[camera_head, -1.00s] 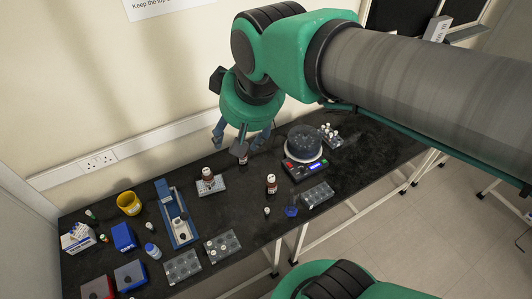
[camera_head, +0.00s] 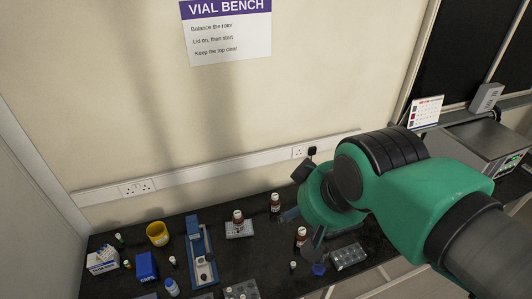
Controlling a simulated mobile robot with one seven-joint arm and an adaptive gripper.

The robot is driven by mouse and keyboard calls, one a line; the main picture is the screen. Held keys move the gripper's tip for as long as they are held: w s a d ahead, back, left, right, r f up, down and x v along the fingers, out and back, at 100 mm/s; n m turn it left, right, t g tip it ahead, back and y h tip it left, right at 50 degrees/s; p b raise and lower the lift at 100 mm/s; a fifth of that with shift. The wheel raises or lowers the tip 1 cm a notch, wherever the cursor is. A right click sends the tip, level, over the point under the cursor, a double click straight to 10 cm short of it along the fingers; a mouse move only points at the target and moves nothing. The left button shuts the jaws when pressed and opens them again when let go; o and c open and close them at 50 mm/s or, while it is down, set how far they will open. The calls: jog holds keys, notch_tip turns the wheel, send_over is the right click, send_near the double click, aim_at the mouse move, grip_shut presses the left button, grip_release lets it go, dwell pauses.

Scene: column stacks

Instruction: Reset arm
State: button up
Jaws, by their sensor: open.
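My gripper (camera_head: 303,227) hangs over the bench at the right of the middle. Its blue-grey fingers are apart and I see nothing held between them; my wrist covers part of it. A brown bottle with a white cap (camera_head: 275,203) stands upright on the bench, left of the gripper. Another brown bottle (camera_head: 301,237) shows close by the fingers in the picture; I cannot tell the gap. A third brown bottle (camera_head: 237,217) stands on a small light plate (camera_head: 240,231) farther left.
On the black bench (camera_head: 130,287) are a yellow cup (camera_head: 157,233), a blue box (camera_head: 146,265), a blue stand (camera_head: 199,252), a clear rack (camera_head: 348,257) and small vials. A grey machine (camera_head: 480,145) stands at the right.

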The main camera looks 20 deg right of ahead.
notch_tip(320, 180, down, 9)
jog(key=b, duration=0.9)
